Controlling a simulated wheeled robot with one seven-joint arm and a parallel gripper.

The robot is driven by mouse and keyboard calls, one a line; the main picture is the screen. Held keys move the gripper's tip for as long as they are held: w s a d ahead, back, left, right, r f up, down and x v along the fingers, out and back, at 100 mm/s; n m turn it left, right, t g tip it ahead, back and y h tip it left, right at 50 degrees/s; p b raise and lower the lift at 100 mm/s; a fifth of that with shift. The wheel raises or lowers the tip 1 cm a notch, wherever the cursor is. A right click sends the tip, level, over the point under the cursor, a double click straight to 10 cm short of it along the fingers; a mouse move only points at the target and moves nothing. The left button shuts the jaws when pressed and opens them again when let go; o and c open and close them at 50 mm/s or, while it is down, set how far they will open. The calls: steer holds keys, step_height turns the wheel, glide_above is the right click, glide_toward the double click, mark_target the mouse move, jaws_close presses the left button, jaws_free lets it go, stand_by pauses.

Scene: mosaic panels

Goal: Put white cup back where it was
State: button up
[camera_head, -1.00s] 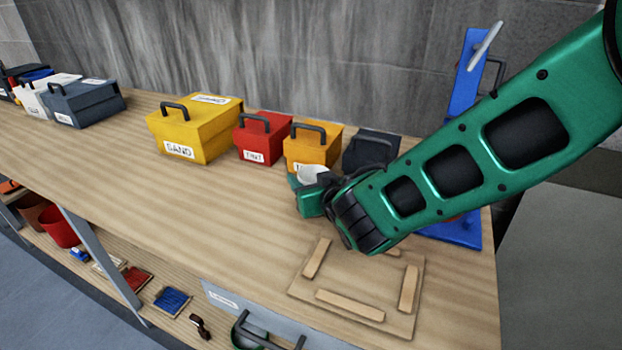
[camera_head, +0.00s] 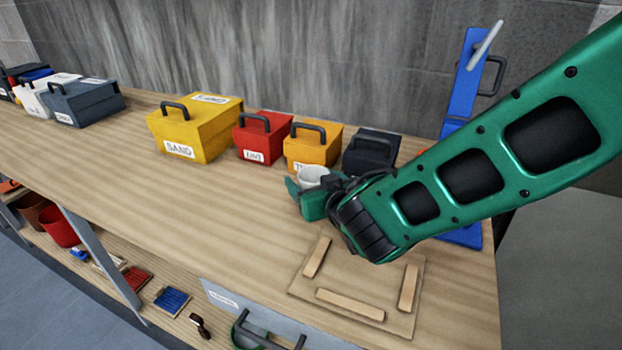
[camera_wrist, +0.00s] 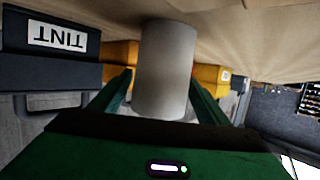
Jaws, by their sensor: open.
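The white cup (camera_head: 313,176) stands on the wooden bench in front of the orange box, partly hidden by my gripper in the head view. In the wrist view the cup (camera_wrist: 165,72) shows upside down between the two green fingers. My gripper (camera_head: 312,193) is open, with a finger on each side of the cup. In the wrist view a gap shows between the cup and each finger (camera_wrist: 160,92).
A yellow SAND box (camera_head: 195,130), a red box (camera_head: 262,138), an orange box (camera_head: 312,148) and a dark box (camera_head: 372,152) stand behind. A wooden frame panel (camera_head: 400,322) lies in front. A blue stand (camera_head: 465,85) rises at right. The bench's left-middle is clear.

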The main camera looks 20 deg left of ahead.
steer(key=v, duration=1)
steer(key=shift+s, duration=0.1)
